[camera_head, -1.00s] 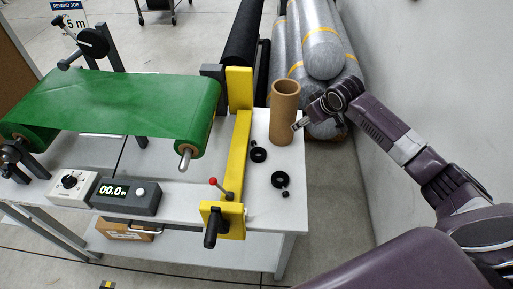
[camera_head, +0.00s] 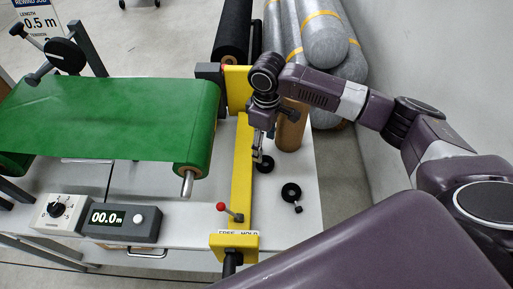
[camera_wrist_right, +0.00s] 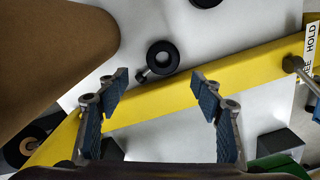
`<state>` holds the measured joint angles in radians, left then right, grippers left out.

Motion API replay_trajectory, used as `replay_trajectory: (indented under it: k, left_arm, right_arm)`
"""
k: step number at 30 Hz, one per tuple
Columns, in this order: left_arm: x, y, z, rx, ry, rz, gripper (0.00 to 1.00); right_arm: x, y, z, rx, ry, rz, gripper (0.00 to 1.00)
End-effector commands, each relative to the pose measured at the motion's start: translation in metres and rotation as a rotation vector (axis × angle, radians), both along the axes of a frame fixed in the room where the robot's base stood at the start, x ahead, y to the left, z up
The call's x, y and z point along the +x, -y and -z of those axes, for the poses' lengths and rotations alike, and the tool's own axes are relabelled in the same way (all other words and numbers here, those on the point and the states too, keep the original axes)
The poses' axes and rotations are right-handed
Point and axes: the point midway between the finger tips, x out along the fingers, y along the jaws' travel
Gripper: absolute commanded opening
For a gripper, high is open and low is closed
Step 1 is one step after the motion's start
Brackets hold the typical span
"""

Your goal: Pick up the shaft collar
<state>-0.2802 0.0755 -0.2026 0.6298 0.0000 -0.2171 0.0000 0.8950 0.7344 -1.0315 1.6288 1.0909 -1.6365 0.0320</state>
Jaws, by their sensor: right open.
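Two black shaft collars lie flat on the white table. One collar (camera_head: 265,164) is close to the yellow bar, just below my right gripper (camera_head: 260,153); the other (camera_head: 291,191) lies nearer the front right. In the right wrist view the nearer collar (camera_wrist_right: 162,56) shows as a ring with a small black screw or knob at its lower left. It sits just beyond the gap between the open, empty fingers of my right gripper (camera_wrist_right: 160,85). The other collar (camera_wrist_right: 206,2) is cut off at the top edge. My left gripper is not in view.
A brown cardboard tube (camera_head: 290,130) stands upright behind the right gripper and fills the wrist view's upper left (camera_wrist_right: 60,40). The table's right end is mostly clear.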

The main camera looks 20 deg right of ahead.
Motion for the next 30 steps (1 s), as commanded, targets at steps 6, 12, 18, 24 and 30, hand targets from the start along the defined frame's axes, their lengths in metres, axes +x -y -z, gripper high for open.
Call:
replay_trajectory:
  k: [6, 12, 18, 24, 30]
  left_arm:
    - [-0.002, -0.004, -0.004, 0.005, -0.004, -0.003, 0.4]
    - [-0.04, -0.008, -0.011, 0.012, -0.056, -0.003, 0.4]
    - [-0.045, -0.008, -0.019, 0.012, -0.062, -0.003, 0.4]
    - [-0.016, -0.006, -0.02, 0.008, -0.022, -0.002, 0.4]
    - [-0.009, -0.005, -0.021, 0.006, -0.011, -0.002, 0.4]
  right_arm:
    - [-0.002, -0.001, 0.017, -0.004, -0.006, -0.004, 0.6]
    - [-0.003, -0.002, 0.039, -0.003, -0.005, -0.004, 0.6]
    - [-0.004, -0.002, 0.07, -0.003, -0.004, -0.003, 0.6]
    - [-0.003, -0.003, 0.078, -0.002, -0.001, -0.005, 0.6]
    - [-0.004, -0.002, 0.078, -0.002, -0.001, -0.005, 0.53]
